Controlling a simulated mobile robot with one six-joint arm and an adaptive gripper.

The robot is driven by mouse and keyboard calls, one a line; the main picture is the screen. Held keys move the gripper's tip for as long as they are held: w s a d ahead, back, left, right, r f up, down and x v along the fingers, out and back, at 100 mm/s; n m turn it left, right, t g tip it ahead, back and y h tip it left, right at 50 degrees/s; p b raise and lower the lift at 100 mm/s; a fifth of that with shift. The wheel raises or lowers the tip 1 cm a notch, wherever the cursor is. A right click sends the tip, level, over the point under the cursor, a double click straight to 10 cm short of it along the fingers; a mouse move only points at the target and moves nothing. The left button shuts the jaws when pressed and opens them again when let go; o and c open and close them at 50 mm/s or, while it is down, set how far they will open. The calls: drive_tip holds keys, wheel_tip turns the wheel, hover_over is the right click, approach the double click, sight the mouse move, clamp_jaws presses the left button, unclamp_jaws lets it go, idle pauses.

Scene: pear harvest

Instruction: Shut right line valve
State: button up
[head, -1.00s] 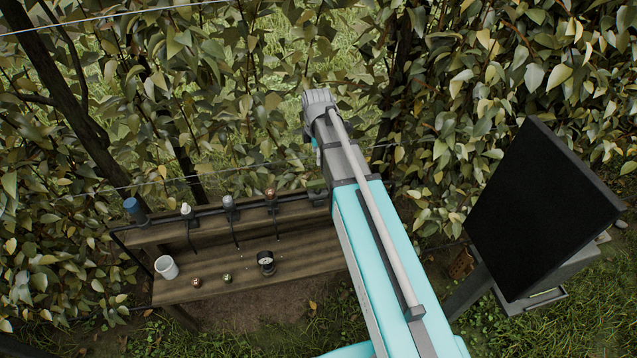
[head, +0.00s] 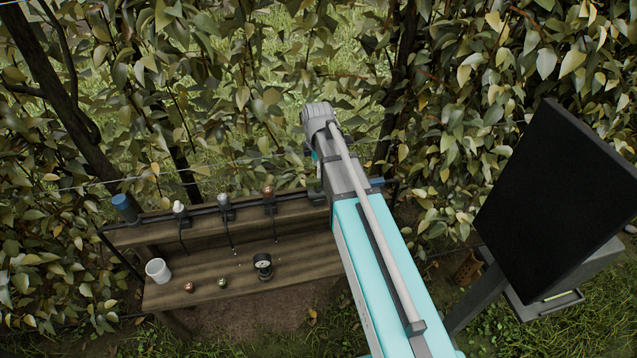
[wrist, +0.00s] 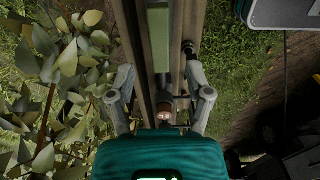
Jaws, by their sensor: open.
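In the head view a dark pipe line (head: 150,222) runs along the back of a wooden bench, with a white-topped fitting (head: 179,208), a grey-topped one (head: 225,203) and a copper-topped one (head: 269,195) on it. I cannot tell for sure which is the right line valve; my arm covers the right part of the line. In the wrist view my gripper (wrist: 160,98) is open, its two grey fingers wide apart. A copper-coloured round part (wrist: 160,116) shows between and below the fingertips, apparently not touching them. My gripper is hidden behind my arm in the head view.
On the bench (head: 215,268) stand a white cup (head: 158,270), a gauge (head: 262,265) and two small round things. A blue-capped cylinder (head: 125,208) is at the line's left end. A black panel (head: 555,205) stands at right. Dense foliage backs the bench.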

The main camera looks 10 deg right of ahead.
sight(318, 181)
drive_tip(key=shift+f+b, duration=2.15)
drive_tip(key=shift+f, duration=0.25)
